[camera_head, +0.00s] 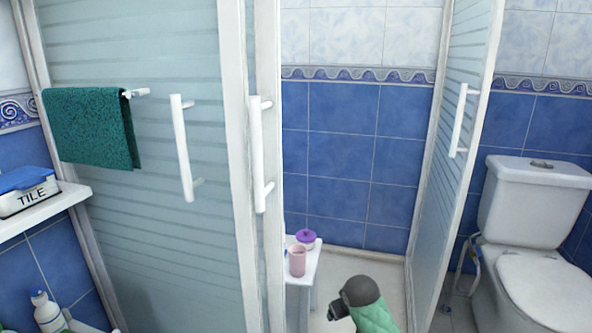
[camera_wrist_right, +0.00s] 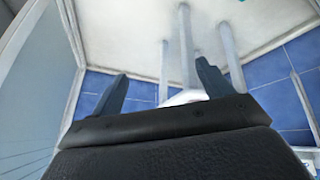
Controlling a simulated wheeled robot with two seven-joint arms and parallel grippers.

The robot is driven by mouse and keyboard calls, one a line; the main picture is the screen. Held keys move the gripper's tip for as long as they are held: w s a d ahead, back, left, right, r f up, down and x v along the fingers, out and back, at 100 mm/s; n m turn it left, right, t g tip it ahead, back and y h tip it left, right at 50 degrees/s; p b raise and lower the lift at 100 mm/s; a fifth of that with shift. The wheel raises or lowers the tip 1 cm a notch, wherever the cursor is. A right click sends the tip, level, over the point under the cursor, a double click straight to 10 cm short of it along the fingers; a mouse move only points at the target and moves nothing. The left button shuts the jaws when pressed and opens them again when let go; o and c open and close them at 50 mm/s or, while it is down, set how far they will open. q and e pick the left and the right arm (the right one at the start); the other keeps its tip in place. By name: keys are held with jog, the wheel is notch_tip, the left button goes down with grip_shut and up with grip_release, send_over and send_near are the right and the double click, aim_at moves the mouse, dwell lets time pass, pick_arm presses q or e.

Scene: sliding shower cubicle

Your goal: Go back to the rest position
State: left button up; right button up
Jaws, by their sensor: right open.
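My right gripper (camera_wrist_right: 162,88) shows in the right wrist view with its two dark fingers spread apart and nothing between them. In the head view, a grey and green rounded part low in the middle looks like my right arm; its gripper cannot be made out there. My left gripper is not in view. The shower cubicle has frosted panels: a left panel (camera_head: 140,220) with a white handle (camera_head: 183,150), a white-framed edge beside it with a second handle (camera_head: 259,155), and a right panel (camera_head: 440,170) with its own handle (camera_head: 459,120). A wide gap lies between them.
A small white stand (camera_head: 300,277) in the gap bears a pink cup (camera_head: 297,261) and a purple-lidded jar (camera_head: 306,238). A green towel (camera_head: 92,127) hangs at left. A shelf (camera_head: 45,212) holds a tile box (camera_head: 25,190). A toilet (camera_head: 535,205) stands at right.

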jog(key=s+r+p, duration=0.6)
jog(key=s, duration=0.4)
jog(key=s+r+m+y+p, duration=0.1)
jog(key=s+r+p, duration=0.55)
jog(key=s, duration=0.35)
jog(key=s+r+p, duration=0.6)
jog(key=s+p, duration=0.1)
jog(key=s, duration=0.3)
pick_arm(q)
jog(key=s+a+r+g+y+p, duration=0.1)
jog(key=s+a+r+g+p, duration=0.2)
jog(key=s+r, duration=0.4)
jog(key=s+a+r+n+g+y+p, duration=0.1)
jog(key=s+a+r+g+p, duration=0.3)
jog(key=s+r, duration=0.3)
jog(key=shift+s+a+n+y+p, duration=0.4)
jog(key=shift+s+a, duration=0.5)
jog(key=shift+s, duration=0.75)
pick_arm(e)
jog(key=s+g, duration=0.3)
jog(key=s, duration=1.1)
jog(key=shift+s+a+m+g, duration=0.2)
jog(key=shift+a+m+g, duration=0.15)
jog(key=shift+m+g, duration=0.05)
